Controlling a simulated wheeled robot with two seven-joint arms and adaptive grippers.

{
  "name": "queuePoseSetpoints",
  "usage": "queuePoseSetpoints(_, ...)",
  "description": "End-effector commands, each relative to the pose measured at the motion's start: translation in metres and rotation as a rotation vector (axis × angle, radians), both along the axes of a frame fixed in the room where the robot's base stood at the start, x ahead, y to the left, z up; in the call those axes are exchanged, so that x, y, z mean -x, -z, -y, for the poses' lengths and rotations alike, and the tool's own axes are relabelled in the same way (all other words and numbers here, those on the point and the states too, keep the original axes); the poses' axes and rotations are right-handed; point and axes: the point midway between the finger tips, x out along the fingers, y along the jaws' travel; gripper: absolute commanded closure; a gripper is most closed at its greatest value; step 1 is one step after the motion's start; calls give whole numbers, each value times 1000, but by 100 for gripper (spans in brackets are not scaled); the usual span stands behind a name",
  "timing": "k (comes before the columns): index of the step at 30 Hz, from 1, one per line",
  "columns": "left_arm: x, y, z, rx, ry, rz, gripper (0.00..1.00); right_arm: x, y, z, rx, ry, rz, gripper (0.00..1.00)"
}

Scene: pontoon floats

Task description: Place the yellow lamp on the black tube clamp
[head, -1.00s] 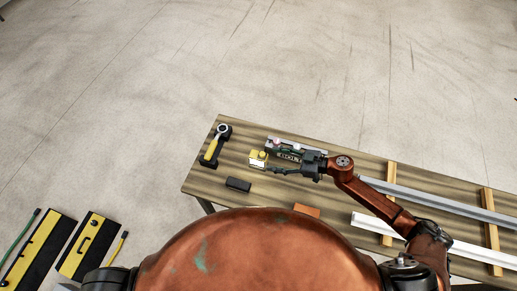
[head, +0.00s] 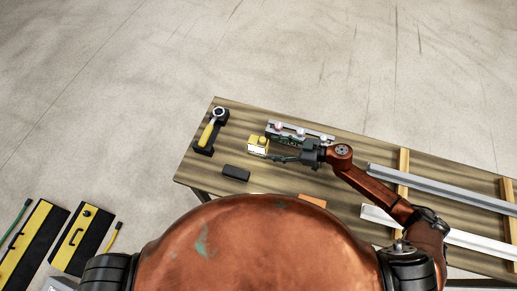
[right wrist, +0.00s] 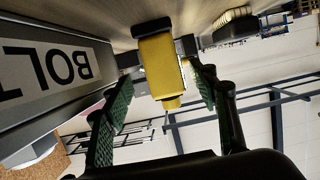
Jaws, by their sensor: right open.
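The yellow lamp (head: 258,144), a small block with a pale front, stands on the table near the bin's left end. In the right wrist view the lamp (right wrist: 161,66) shows between the green-padded fingers. My right gripper (head: 278,157) is open, its fingers pointing left at the lamp; in the wrist view the gripper (right wrist: 158,92) has a gap on each side of it. A small black block (head: 235,173), possibly the tube clamp, lies left of and nearer than the lamp; I cannot tell its shape for sure. My left gripper is not in view.
A bin labelled BOLT (right wrist: 50,75) stands close beside the right gripper. A yellow-handled tool (head: 209,133) rests in a black cradle at the table's left end. Metal rails (head: 440,190) lie across wooden strips at right. Yellow-black cases (head: 82,240) lie at lower left.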

Motion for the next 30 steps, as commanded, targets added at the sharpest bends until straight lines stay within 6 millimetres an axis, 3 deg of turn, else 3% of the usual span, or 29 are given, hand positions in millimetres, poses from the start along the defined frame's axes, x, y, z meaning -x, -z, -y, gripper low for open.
queuePoseSetpoints(18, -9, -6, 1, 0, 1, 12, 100, -18, 27, -65, -1, -1, 1, 46)
queuePoseSetpoints(26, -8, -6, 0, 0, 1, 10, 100, -18, 28, -67, -1, -1, 1, 46)
queuePoseSetpoints(30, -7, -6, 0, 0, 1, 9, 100, -18, 28, -67, -1, -1, 1, 55)
